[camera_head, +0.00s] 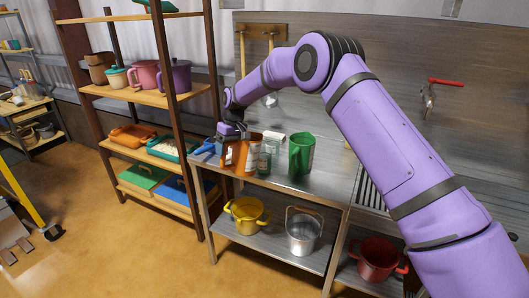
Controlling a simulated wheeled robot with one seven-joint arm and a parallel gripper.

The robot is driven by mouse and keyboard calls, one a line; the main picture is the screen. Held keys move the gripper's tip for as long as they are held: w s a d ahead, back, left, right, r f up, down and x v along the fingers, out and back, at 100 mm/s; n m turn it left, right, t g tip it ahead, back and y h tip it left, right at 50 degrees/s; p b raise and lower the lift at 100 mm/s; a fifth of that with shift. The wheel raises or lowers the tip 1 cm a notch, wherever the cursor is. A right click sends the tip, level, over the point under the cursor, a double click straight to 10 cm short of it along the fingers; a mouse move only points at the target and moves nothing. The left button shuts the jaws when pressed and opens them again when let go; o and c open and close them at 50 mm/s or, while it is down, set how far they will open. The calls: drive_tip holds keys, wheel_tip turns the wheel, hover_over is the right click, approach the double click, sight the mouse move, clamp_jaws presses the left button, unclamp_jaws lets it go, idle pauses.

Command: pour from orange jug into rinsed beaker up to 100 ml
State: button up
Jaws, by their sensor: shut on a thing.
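My gripper (232,131) is shut on the orange jug (240,157) at the left end of the steel bench. The jug looks roughly upright or only slightly tilted; whether its base touches the bench is hard to tell. A small clear glass vessel (264,160), which looks like the beaker, stands just right of the jug and partly overlaps it in view. Its marks and liquid level are too small to read. A green jug (300,154) stands to its right.
A small white item (273,137) lies behind the glass, and a blue item (204,148) is left of the orange jug. A yellow pot (247,216) and metal bucket (303,232) stand on the lower shelf.

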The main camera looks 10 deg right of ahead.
drive_tip(key=shift+a+r, duration=0.15)
drive_tip(key=shift+r, duration=0.2)
